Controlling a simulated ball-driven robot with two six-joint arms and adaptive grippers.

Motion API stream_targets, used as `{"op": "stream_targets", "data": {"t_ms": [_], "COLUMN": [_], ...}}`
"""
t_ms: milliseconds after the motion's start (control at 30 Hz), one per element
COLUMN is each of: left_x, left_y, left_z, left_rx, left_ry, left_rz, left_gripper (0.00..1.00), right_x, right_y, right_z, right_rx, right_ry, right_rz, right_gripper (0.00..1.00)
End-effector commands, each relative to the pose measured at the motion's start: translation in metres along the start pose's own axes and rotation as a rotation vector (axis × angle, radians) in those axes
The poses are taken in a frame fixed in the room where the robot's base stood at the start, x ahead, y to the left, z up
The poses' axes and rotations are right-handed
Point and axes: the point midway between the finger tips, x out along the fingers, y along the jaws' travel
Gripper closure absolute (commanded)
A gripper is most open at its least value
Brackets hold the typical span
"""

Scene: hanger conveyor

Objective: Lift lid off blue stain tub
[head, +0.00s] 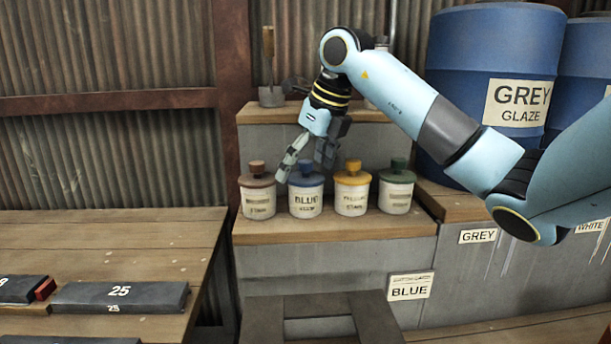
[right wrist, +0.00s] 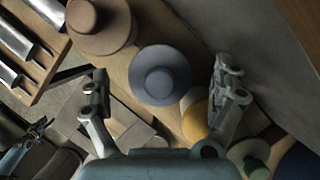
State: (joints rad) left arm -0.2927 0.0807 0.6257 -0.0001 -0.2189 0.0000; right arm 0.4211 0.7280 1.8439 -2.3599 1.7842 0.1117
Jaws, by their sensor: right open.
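The blue stain tub (head: 306,201) is a white tub labelled BLUE, standing upright on a wooden shelf among other stain tubs. Its blue lid (head: 306,179) with a round knob sits on top; it also shows from above in the right wrist view (right wrist: 160,76). My right gripper (head: 305,168) is open, its fingers pointing down around the blue lid's knob area. In the right wrist view my right gripper (right wrist: 161,82) has one finger on each side of the lid, apart from it. I cannot tell exactly how high the fingertips are above the lid. My left gripper is not in view.
A brown-lidded tub (head: 258,201) stands close left. A yellow-lidded tub (head: 352,198) stands close right, then a green-lidded tub (head: 396,194). Blue GREY GLAZE barrels (head: 460,60) stand at right. A wooden table (head: 120,235) with weights is at left.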

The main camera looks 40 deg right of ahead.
Motion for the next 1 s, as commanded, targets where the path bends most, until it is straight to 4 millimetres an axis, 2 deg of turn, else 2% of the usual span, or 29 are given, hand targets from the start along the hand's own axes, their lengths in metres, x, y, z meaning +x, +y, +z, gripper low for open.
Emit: {"op": "stream_targets", "data": {"t_ms": [100, 500, 833, 1000], "left_x": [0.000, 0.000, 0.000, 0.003], "left_y": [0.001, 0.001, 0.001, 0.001], "left_z": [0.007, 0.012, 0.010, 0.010], "left_rx": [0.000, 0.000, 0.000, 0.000], "left_ry": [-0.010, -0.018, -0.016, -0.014], "left_rz": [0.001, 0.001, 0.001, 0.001], "left_gripper": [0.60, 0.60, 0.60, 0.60], "right_x": [0.000, -0.001, -0.003, -0.018], "right_y": [0.000, 0.000, 0.000, 0.000], "right_z": [0.000, 0.000, 0.001, 0.008], "right_rx": [0.000, 0.000, 0.000, 0.001], "right_ry": [0.000, 0.000, 0.000, -0.003], "right_rz": [0.000, 0.000, 0.000, 0.001], "right_gripper": [0.04, 0.57, 0.58, 0.58]}}
